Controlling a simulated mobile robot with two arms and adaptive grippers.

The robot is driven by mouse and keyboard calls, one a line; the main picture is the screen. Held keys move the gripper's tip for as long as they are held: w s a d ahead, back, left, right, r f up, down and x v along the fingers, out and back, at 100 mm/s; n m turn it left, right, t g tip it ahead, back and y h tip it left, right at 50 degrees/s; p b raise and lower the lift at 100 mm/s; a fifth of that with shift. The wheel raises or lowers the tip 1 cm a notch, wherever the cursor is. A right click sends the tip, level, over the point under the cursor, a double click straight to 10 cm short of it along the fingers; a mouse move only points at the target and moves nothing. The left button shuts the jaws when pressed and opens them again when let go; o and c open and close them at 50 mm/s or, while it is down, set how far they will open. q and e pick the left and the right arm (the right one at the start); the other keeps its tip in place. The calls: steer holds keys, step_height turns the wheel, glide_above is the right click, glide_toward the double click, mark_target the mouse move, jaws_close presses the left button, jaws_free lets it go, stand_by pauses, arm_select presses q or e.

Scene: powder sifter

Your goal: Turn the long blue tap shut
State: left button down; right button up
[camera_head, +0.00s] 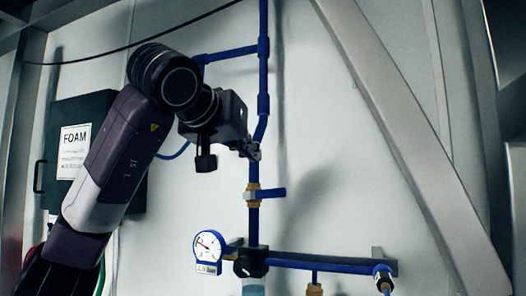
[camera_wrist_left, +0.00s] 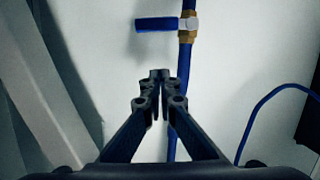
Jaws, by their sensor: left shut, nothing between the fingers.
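The blue tap handle (camera_head: 273,192) points right, level, across the upright blue pipe (camera_head: 254,222). Its valve body sits between brass fittings (camera_head: 253,205). In the left wrist view the handle (camera_wrist_left: 157,24) points left from the valve (camera_wrist_left: 188,25), at the top of the picture. My left gripper (camera_head: 254,152) is just above the tap in the head view, close to the pipe. In the left wrist view its fingertips (camera_wrist_left: 159,76) are together with nothing between them, apart from the handle. My right gripper is not in view.
A round gauge (camera_head: 208,246) and a black knob (camera_head: 250,264) are below the tap. A level blue pipe (camera_head: 330,265) runs right from there. A slanted grey beam (camera_head: 410,140) crosses at right. A dark box labelled FOAM (camera_head: 75,150) hangs at left.

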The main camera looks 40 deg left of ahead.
arm_select(q)
steer(key=shift+w+d+f+p, duration=0.1)
steer(key=shift+w+f+p, duration=0.25)
steer(key=shift+w+f, duration=1.45)
steer(key=shift+w+d+f+p, duration=0.1)
steer(key=shift+w+f+p, duration=0.2)
steer(key=shift+w+f, duration=1.4)
step_height(320, 180, up, 5)
steer(key=p, duration=0.5)
glide_above(273, 190)
steer(key=s, duration=0.2)
steer(key=b+v, duration=0.4)
steer(key=v, duration=0.5)
steer(key=shift+s+d, duration=0.25)
steer(key=shift+s, duration=0.05)
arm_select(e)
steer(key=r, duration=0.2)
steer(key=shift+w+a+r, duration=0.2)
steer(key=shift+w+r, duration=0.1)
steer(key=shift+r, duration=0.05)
